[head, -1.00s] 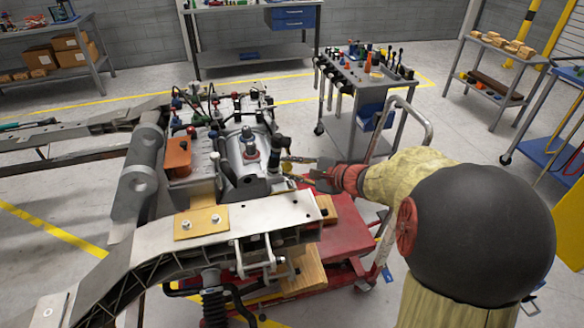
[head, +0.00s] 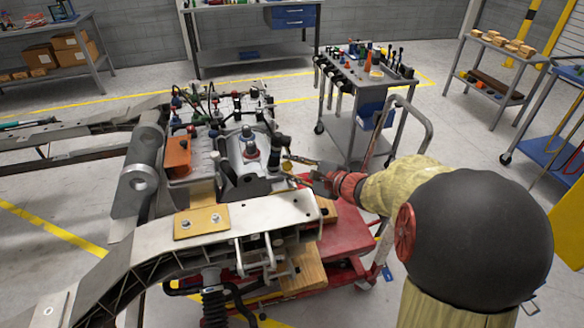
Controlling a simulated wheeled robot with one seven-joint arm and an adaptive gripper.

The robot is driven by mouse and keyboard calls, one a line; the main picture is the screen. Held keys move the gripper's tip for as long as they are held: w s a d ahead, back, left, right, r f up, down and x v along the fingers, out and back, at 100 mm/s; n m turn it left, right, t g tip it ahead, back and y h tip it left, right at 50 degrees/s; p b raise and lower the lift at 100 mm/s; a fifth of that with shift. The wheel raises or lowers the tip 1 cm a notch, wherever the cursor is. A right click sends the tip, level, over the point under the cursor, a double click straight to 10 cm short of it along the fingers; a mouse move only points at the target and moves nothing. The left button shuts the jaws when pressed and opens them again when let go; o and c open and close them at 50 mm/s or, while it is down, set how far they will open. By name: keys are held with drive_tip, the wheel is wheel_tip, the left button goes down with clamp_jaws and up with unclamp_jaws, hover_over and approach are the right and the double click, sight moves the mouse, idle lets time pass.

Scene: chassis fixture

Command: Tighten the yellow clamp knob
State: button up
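The yellow clamp knob (head: 287,167) is a very small spot at the right side of the chassis fixture, just right of a dark upright post. My gripper (head: 289,168) reaches in from the right, behind the red wrist part of my arm. Its two thin fingers look spread apart, one above and one below the knob, with their tips close to it. At this size I cannot tell whether either finger touches the knob. No wrist view is given.
The chassis frame (head: 240,224) with grey engine parts fills the left and middle. A red cart (head: 345,232) stands under its right side. A grey tool cart (head: 345,95) is behind my arm. Clear floor (head: 455,135) lies to the right.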

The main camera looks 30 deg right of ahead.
drive_tip(key=o, duration=0.3)
drive_tip(key=shift+o, duration=0.2)
drive_tip(key=shift+v, duration=3.75)
drive_tip(key=shift+a, duration=0.1)
drive_tip(key=s+a+r+n+g+y+p, duration=0.15)
drive_tip(key=s+a+n+g, duration=0.35)
drive_tip(key=a, duration=0.5)
drive_tip(key=s+a+r+n+g+y+p, duration=0.1)
drive_tip(key=s+a+r+n+g+p, duration=0.2)
drive_tip(key=a+n, duration=0.55)
drive_tip(key=s+r+n+h+p, duration=0.2)
drive_tip(key=s+r+n+h, duration=0.4)
drive_tip(key=s+n, duration=0.3)
drive_tip(key=shift+s+d+g+p, duration=0.15)
drive_tip(key=shift+s+g+p, duration=0.2)
drive_tip(key=shift+s, duration=0.6)
